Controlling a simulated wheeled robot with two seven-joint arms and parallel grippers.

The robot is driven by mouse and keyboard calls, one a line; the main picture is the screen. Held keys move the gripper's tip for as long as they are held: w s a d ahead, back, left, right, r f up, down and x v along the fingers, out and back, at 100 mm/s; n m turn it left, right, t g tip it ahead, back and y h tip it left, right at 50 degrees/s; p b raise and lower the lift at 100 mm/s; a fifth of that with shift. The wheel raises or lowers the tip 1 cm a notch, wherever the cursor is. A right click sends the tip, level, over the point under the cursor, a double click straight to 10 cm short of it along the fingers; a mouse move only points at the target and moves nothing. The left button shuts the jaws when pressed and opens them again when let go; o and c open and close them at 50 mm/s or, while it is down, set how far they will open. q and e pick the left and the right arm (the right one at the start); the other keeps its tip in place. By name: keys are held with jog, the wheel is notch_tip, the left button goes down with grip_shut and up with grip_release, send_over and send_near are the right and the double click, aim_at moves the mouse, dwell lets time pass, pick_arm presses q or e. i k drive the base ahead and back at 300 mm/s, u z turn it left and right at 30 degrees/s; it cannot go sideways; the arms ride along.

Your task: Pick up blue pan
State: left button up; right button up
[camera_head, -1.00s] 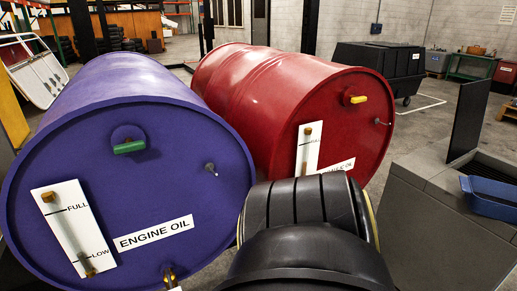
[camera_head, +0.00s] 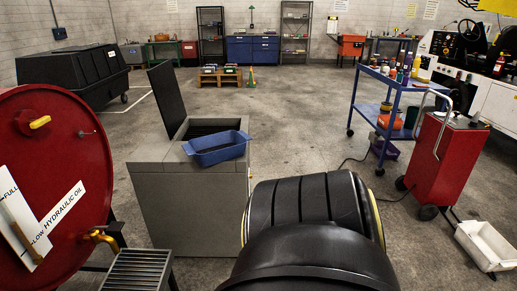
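The blue pan (camera_head: 222,155) is a rectangular, open-topped tray with a pouring lip at its left end. It rests on the right part of the top of a grey cabinet (camera_head: 195,208) with a raised dark lid (camera_head: 167,98), left of the middle of the head view. It looks empty. Neither of my grippers is in view, so I cannot tell their state.
A red hydraulic oil drum (camera_head: 55,150) stands at the left, beside a metal grate (camera_head: 138,270). A blue cart (camera_head: 400,82) with bottles and a red wheeled unit (camera_head: 447,155) with a white bin (camera_head: 487,245) stand at the right. Open floor lies behind the cabinet.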

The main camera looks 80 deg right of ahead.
aim_at(208, 150)
jog(key=z, duration=2.55)
jog(key=i, duration=1)
